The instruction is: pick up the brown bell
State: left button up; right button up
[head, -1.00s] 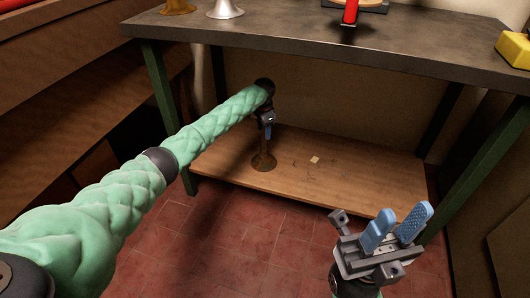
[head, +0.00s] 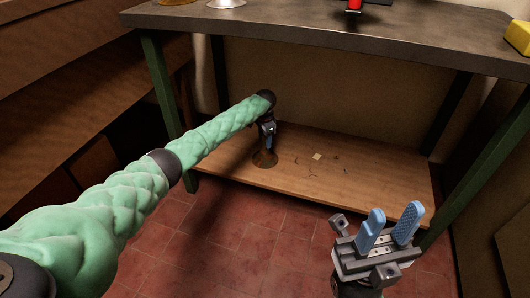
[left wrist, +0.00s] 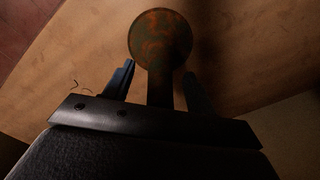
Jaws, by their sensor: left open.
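The brown bell (head: 265,161) stands on the lower wooden shelf with its wide rim down. My left gripper (head: 268,146) points down over it and hides its upper part. In the left wrist view the bell's round, mottled brown-green flare (left wrist: 160,36) shows beyond the fingers. Its narrow stem runs back between the two fingers (left wrist: 155,85), which are open with a gap visible on each side. My right gripper (head: 396,212) has its blue fingers apart and is empty, in front of the shelf's right part.
The shelf (head: 340,195) holds a small pale square (head: 317,156) and thin dark bits right of the bell. The dark tabletop (head: 330,32) overhangs it, carrying a silver bell (head: 226,2) and a yellow block (head: 519,37). Green legs (head: 165,90) stand at the sides.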

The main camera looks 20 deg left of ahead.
pick_arm(q)
grip_shut()
